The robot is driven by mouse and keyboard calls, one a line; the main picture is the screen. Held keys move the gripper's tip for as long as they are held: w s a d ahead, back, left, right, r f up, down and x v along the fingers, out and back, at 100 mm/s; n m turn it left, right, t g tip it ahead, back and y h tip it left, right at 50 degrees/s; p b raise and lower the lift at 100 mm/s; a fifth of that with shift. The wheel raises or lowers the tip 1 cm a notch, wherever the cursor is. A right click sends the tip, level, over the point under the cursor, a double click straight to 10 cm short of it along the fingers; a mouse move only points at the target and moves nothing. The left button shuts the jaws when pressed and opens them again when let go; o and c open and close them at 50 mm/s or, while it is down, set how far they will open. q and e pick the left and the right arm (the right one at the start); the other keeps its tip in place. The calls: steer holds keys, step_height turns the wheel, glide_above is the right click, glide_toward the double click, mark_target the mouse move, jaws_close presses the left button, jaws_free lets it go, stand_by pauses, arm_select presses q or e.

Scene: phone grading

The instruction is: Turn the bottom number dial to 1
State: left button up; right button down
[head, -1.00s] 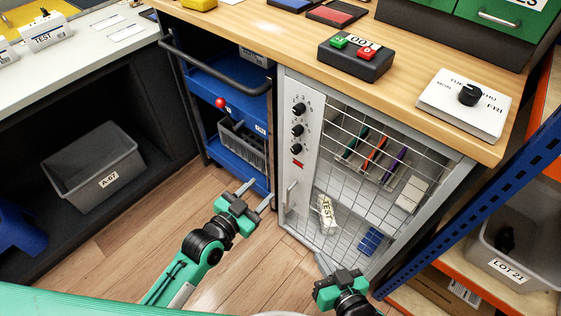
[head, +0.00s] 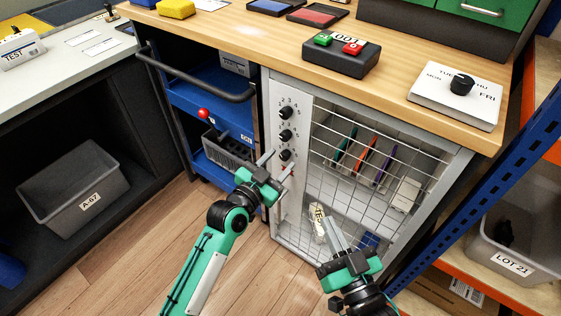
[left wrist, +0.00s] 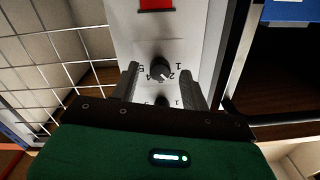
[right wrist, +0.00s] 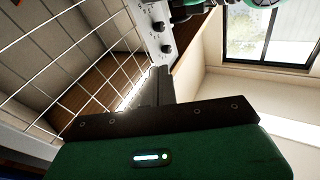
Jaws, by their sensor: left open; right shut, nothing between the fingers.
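Several black number dials run down the white panel of the wire-door cabinet. The bottom dial (head: 285,155) is the lowest, above a red mark. In the left wrist view, which is upside down, the bottom dial (left wrist: 160,68) sits beside the red mark (left wrist: 156,4), with numerals around it; its exact setting is hard to read. My left gripper (head: 279,165) is open, its fingertips (left wrist: 160,84) on either side of the dial area and apart from the dial. The middle dial (left wrist: 162,102) is partly hidden by the gripper. My right gripper (head: 334,222) is shut and empty before the wire door.
The wire door (head: 340,195) is closed, with coloured items behind it. A blue cart (head: 205,92) with a dark handle bar stands left of the panel. A blue rack upright (head: 490,170) stands at right. The floor (head: 130,240) in front is clear.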

arm_select(q)
steer(key=shift+w+d, duration=0.4)
steer(key=shift+w, duration=0.2)
arm_select(e)
steer(key=shift+w+d+r+t, duration=0.2)
steer(key=shift+r+t, duration=0.1)
steer(key=shift+r, duration=0.25)
arm_select(q)
steer(key=c, duration=1)
steer(key=shift+r+n+p, duration=0.15)
steer(key=shift+n+p, duration=0.75)
steer(key=shift+p, duration=0.25)
arm_select(e)
steer(key=s+a+f+g, duration=0.2)
steer(key=s+f+g, duration=0.25)
steer(key=f, duration=0.45)
arm_select(q)
steer(key=shift+n+p, duration=0.3)
steer(key=n+p, duration=0.3)
steer(key=n, duration=0.1)
steer(key=shift+n+p, duration=0.6)
steer(key=shift+n, duration=0.3)
arm_select(e)
steer(key=s+d+g+h, duration=0.3)
steer(key=d+g+h, duration=0.1)
steer(key=d+g, duration=0.4)
steer(key=shift+d+f+h, duration=0.3)
steer(key=shift+d+f, duration=0.05)
steer(key=shift+d, duration=0.05)
